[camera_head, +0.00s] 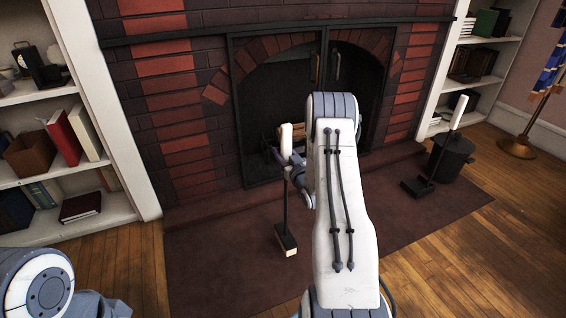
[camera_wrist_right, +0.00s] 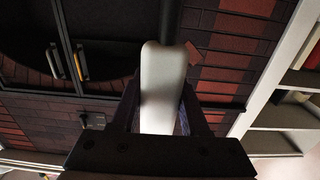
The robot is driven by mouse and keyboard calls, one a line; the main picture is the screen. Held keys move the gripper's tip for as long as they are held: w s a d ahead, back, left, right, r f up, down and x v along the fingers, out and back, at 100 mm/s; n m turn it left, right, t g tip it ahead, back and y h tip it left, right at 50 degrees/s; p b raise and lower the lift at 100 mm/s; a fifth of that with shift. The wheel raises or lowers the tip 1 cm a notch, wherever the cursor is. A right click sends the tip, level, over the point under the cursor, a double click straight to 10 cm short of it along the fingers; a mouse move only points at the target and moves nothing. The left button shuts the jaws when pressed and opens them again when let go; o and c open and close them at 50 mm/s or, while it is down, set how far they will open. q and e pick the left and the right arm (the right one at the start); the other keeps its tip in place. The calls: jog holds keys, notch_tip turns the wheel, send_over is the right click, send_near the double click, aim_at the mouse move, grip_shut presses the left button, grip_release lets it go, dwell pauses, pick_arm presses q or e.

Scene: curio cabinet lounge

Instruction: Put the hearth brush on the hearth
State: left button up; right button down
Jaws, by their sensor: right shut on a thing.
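The hearth brush has a white handle (camera_head: 287,138), a thin dark shaft and a dark head with a pale lower edge (camera_head: 287,241). My right gripper (camera_head: 290,160) is shut on its white handle, and the brush hangs nearly upright, head down. In the right wrist view the handle (camera_wrist_right: 162,90) sits between the fingers. The dark red-brown hearth (camera_head: 215,208) runs along the foot of the brick fireplace. The brush head shows in front of the hearth, over the brown floor covering; I cannot tell whether it touches. My left gripper is out of view; part of my left arm shows at lower left.
A dark bucket (camera_head: 455,158) and another white-handled tool (camera_head: 458,112) with a flat black foot stand at the right. White bookshelves flank the fireplace. The fireplace opening (camera_head: 275,100) has dark doors. The brown floor covering (camera_head: 225,270) left of the brush is clear.

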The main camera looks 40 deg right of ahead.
jog(key=shift+f+b, duration=0.6)
jog(key=shift+f, duration=0.85)
jog(key=shift+f, duration=0.2)
jog(key=shift+c, duration=2)
grip_release()
